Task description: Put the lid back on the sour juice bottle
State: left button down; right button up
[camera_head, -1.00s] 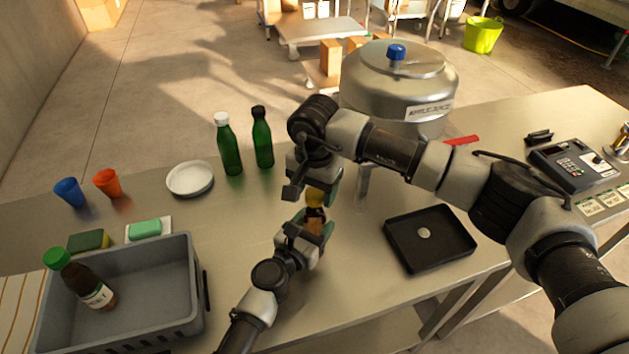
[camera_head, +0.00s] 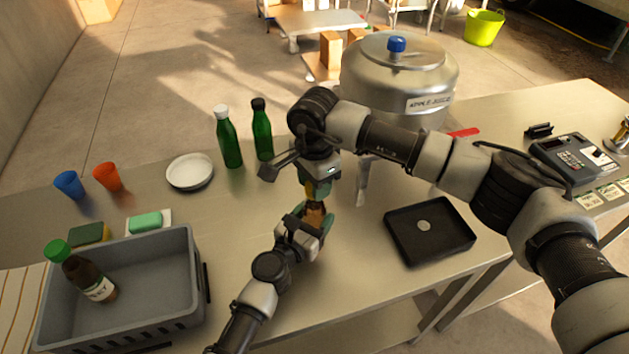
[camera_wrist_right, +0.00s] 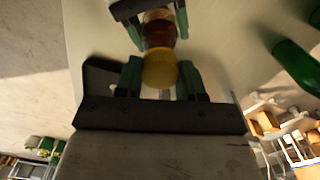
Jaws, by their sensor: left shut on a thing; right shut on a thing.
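A small brown bottle (camera_head: 314,213) is upright in my left gripper (camera_head: 312,221), which is shut around its body above the table. My right gripper (camera_head: 319,189) comes from above and is shut on a yellow lid (camera_head: 310,189) at the bottle's top. In the right wrist view the lid (camera_wrist_right: 159,70) sits between the green fingers, in line with the dark red-brown bottle (camera_wrist_right: 160,32); whether it is threaded down cannot be told. Another brown bottle with a green cap (camera_head: 83,275) leans in the grey crate (camera_head: 180,310); its label is partly readable.
Two green bottles (camera_head: 229,145) and a white plate (camera_head: 190,171) stand behind. A large metal press (camera_head: 398,85) is at the back, a black tray (camera_head: 455,249) at right. Blue (camera_head: 69,185) and orange (camera_head: 107,177) cups stand at left. The table's middle front is clear.

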jog(key=m, duration=2.2)
jog(key=o, duration=1.1)
notch_tip(320, 180, up, 12)
